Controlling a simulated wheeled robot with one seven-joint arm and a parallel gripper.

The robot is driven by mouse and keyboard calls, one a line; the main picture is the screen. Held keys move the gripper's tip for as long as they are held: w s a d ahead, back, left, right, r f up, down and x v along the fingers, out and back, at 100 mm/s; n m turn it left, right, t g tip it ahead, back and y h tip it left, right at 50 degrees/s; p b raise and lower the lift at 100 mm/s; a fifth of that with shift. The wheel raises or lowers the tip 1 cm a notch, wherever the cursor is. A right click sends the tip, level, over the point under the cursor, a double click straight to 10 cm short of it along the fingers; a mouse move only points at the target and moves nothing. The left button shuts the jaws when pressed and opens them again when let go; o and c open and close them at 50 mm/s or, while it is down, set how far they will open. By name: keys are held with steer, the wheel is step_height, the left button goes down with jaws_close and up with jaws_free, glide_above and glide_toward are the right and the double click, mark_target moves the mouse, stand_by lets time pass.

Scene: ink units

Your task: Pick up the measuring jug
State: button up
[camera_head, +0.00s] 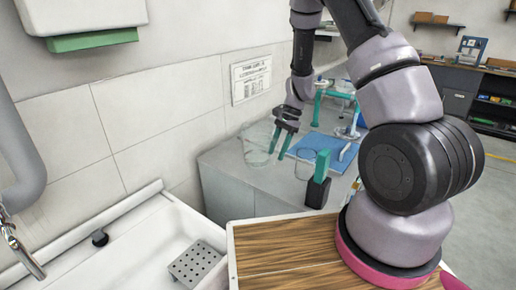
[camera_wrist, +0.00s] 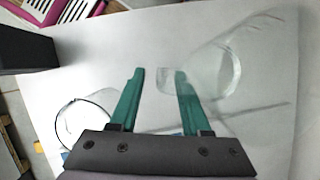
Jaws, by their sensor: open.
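The measuring jug (camera_head: 257,152) is a clear, see-through vessel on the grey counter, near the wall. In the wrist view the jug (camera_wrist: 228,75) is on the right, faint against the pale top. A small clear part of it, perhaps a handle or spout, shows between the fingertips. My gripper (camera_head: 278,152) has green fingers pointing down at the jug's right side. In the wrist view my gripper (camera_wrist: 160,74) is open, and the right finger overlaps the jug's outline. I cannot tell whether it touches the jug.
A second clear round vessel (camera_head: 305,164) stands right of the jug, also low left in the wrist view (camera_wrist: 82,122). A black and green block (camera_head: 318,185) stands nearer me. A blue mat (camera_head: 318,146) and green stand (camera_head: 335,94) lie behind. A sink (camera_head: 140,250) is front left.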

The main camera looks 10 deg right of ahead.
steer(key=shift+x, duration=1.2)
jaws_close()
stand_by(0.5)
